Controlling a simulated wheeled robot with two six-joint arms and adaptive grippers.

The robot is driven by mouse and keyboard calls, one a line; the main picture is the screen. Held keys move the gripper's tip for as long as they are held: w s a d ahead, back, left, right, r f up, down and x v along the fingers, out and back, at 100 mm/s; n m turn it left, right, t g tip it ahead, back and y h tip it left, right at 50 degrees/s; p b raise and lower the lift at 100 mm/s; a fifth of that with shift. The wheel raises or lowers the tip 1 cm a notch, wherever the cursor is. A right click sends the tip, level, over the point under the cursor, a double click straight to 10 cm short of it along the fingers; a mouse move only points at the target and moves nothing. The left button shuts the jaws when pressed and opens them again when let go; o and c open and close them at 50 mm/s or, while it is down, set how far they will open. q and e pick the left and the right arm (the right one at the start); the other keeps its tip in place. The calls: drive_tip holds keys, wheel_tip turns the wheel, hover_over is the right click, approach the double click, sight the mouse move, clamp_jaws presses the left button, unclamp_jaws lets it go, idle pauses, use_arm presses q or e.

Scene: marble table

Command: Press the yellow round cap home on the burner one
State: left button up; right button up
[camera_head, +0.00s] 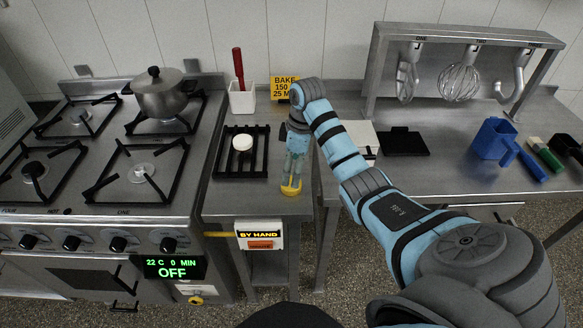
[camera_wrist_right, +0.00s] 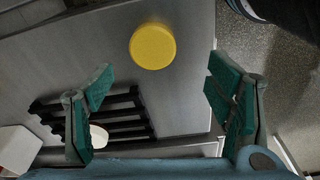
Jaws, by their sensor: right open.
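The yellow round cap (camera_head: 291,190) lies on the steel counter right of the stove, near its front edge. It also shows in the right wrist view (camera_wrist_right: 153,46), flat and apart from the fingers. My right gripper (camera_head: 294,172) is above the cap, pointing down. Its green fingers are spread wide with nothing between them in the right wrist view (camera_wrist_right: 160,98). The burner above the label ONE (camera_head: 143,172) is at the stove's front right, with a bare pale metal centre inside a black grate. My left gripper is not in view.
A black rack (camera_head: 228,166) with a white round piece (camera_head: 242,143) lies between the stove and my gripper. A white holder (camera_head: 242,100) with a red handle stands behind it. A utensil rack (camera_head: 470,38) stands right.

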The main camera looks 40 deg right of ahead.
drive_tip(key=f, duration=0.4)
drive_tip(key=w+f, duration=0.1)
drive_tip(key=f, duration=0.1)
drive_tip(key=shift+d+f+b, duration=0.1)
drive_tip(key=shift+f+b, duration=0.2)
drive_tip(key=shift+f, duration=0.1)
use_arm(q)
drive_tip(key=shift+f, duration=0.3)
use_arm(e)
drive_tip(key=shift+w, duration=0.1)
drive_tip(key=c, duration=1.3)
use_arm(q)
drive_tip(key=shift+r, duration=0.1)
use_arm(e)
drive_tip(key=shift+r, duration=0.15)
